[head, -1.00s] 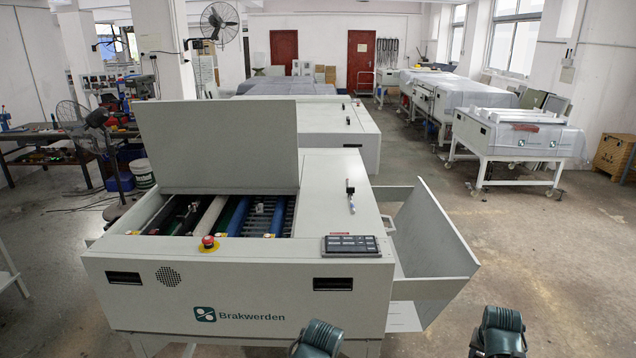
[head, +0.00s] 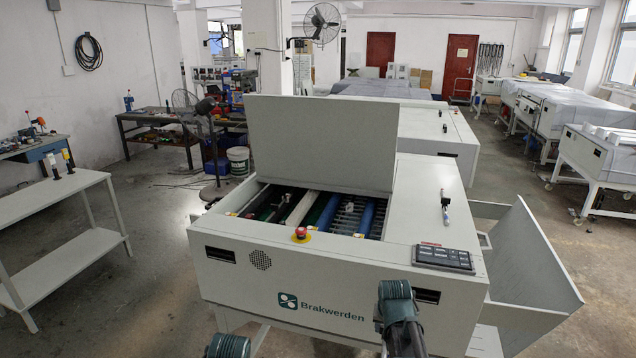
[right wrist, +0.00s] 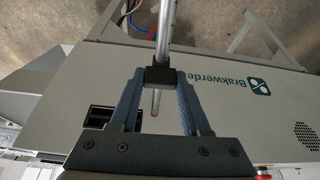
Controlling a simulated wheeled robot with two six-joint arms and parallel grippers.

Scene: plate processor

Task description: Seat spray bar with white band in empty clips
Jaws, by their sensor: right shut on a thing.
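In the right wrist view, my right gripper (right wrist: 160,77) is shut on a black block around a grey metal tube (right wrist: 163,35), which looks like the spray bar. The tube runs up out of the picture, and its short end shows between the fingers. No white band can be made out on it. The open plate processor (head: 340,285) stands ahead in the head view, its lid raised. Blue, white and dark rollers show in its opening (head: 320,215); the clips cannot be made out. Only arm parts of mine show at the head view's bottom; my left gripper is out of sight.
A light side table (head: 50,203) stands at the left with two small upright objects on dark bases. A red emergency button (head: 301,232) and a control panel (head: 443,256) sit on the processor's top. A side panel (head: 530,255) juts out at right. Floor between table and processor is clear.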

